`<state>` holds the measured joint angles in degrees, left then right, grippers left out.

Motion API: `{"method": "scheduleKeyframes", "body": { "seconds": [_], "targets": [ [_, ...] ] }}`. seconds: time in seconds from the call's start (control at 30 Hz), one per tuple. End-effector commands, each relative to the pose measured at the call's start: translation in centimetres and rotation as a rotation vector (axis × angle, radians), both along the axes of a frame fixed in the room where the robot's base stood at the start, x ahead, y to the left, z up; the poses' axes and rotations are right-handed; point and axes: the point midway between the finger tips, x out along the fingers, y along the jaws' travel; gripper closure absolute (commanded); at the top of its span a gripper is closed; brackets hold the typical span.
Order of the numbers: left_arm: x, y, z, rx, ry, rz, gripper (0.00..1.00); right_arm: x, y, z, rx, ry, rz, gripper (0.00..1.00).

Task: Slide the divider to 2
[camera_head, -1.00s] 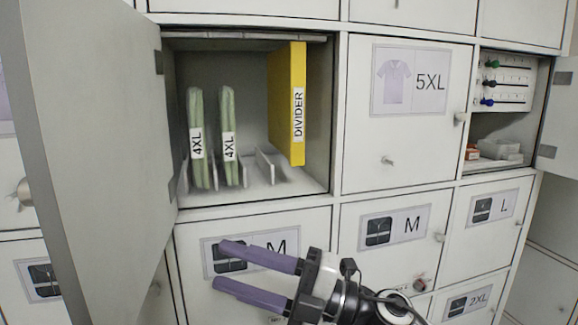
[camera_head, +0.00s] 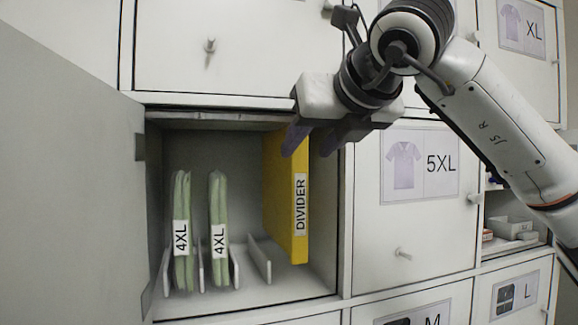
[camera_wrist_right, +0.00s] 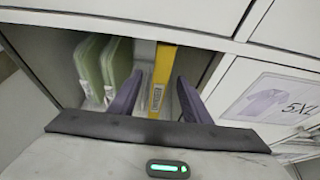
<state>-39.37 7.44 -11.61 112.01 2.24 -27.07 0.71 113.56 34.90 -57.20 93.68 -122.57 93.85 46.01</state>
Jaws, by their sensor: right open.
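The yellow divider (camera_head: 300,215), a tall upright panel labelled DIVIDER, is at the right side of the open locker compartment (camera_head: 340,225). Its lower edge appears to be above the compartment floor. It also shows in the right wrist view (camera_wrist_right: 162,80). My right gripper (camera_head: 311,142) is open at the divider's upper front, with one purple finger on each side of it. In the right wrist view the gripper (camera_wrist_right: 160,90) has the divider between its fingers, nearer the right one; whether either touches is unclear. No number 2 can be read. My left gripper is not in view.
Two green packs labelled 4XL (camera_head: 182,235) (camera_head: 218,235) stand between low fins (camera_head: 260,260) left of the divider. The open locker door (camera_head: 70,190) is at the left. The closed 5XL door (camera_head: 415,230) is right of the compartment.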

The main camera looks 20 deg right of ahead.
Motion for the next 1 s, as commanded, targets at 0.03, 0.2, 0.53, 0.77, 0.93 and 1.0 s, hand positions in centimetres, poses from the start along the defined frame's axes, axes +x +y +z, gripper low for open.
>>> {"method": "scheduleKeyframes", "body": {
  "seconds": [0.03,0.2,0.53,0.77,0.93,1.0],
  "targets": [
    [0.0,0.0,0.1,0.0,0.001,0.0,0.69,0.1,-0.3,0.3,-0.003,-0.005,-0.012,0.56],
    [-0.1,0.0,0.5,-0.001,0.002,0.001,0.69,2.1,-0.3,-0.5,-0.002,-0.003,-0.016,0.56],
    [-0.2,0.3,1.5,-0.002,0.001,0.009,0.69,7.5,0.0,-2.7,-0.003,-0.003,-0.012,0.56],
    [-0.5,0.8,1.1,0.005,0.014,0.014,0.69,9.2,0.0,-3.5,-0.003,-0.006,-0.012,0.56],
    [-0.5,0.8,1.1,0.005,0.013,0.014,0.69,9.3,0.1,-3.6,-0.002,-0.007,-0.011,0.56],
    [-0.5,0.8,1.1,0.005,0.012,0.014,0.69,9.3,0.1,-3.6,-0.002,-0.006,-0.011,0.56]
  ]
}}
